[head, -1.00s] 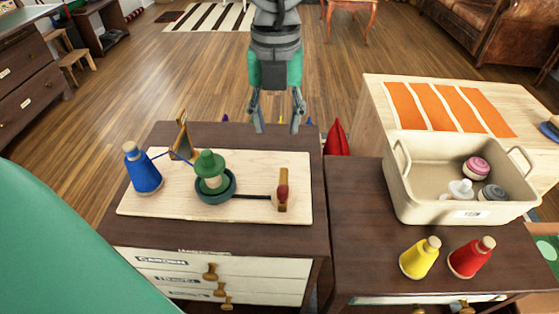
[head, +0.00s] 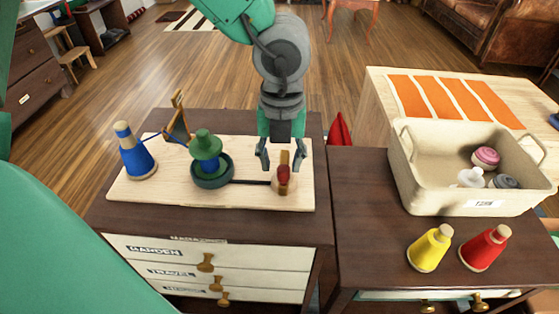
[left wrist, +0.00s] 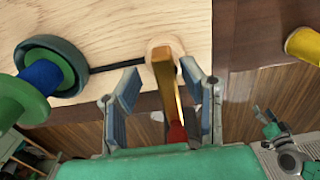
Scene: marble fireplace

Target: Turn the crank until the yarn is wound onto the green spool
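The green spool (head: 206,143) stands upright in a dark round base on the wooden board (head: 150,194), with blue yarn around its core. It also shows in the left wrist view (left wrist: 14,100). A blue yarn strand runs from the blue cone (head: 137,160) past the wooden guide (head: 178,125) to the spool. The crank (head: 284,160), a gold-brown arm with a red knob, sits at the board's right end. My left gripper (head: 281,166) is open, its fingers on either side of the crank (left wrist: 163,85). Contact with the crank cannot be told.
Yellow (head: 429,250) and red (head: 485,248) cones stand on the right cabinet top. A cream bin (head: 440,203) with several items is behind them. Labelled drawers (head: 230,256) with knobs are below the board. Cabinet top between board and cones is clear.

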